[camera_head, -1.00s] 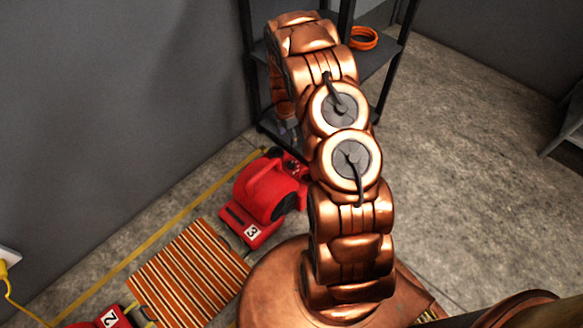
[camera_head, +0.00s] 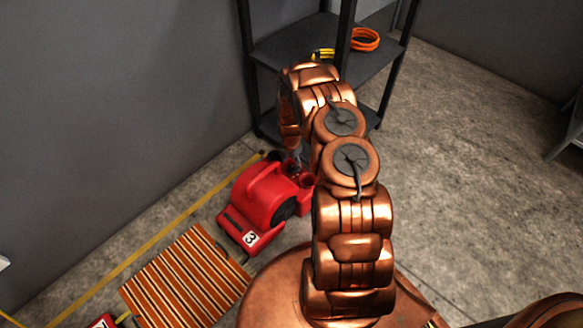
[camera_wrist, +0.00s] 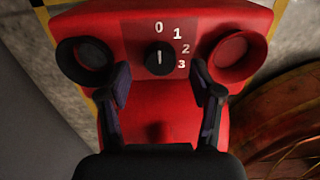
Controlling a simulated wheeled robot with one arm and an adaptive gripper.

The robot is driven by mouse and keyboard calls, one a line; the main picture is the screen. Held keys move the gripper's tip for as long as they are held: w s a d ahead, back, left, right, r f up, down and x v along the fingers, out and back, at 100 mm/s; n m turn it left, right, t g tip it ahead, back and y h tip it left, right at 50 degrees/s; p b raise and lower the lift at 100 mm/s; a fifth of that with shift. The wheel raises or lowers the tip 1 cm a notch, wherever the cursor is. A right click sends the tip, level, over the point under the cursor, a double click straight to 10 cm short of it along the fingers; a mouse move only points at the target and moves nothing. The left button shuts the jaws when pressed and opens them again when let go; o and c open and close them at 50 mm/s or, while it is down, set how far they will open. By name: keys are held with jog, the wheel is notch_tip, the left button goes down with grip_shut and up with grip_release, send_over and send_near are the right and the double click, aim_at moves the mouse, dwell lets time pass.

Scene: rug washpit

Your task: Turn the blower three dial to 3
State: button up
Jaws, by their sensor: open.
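The red blower (camera_head: 265,197) marked 3 stands on the floor by the wall in the head view. In the wrist view its red control face (camera_wrist: 135,38) fills the middle. The black round dial (camera_wrist: 159,58) has a white line that stands upright, toward the 0. The numbers 0, 1, 2 and 3 run clockwise from the top down its right side. My gripper (camera_wrist: 160,82) is open, with one dark finger on each side below the dial. I see no contact with the dial. In the head view my arm mostly hides the gripper.
Round sockets flank the dial, one left (camera_wrist: 85,57) and one right (camera_wrist: 233,55). A dark shelf (camera_head: 290,45) with an orange coil (camera_head: 364,39) stands behind the blower. A striped rug (camera_head: 185,280) lies in front. Open concrete floor (camera_head: 460,150) is at right.

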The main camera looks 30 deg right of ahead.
aim_at(291, 169)
jog(key=shift+f, duration=1.25)
jog(key=c, duration=1.1)
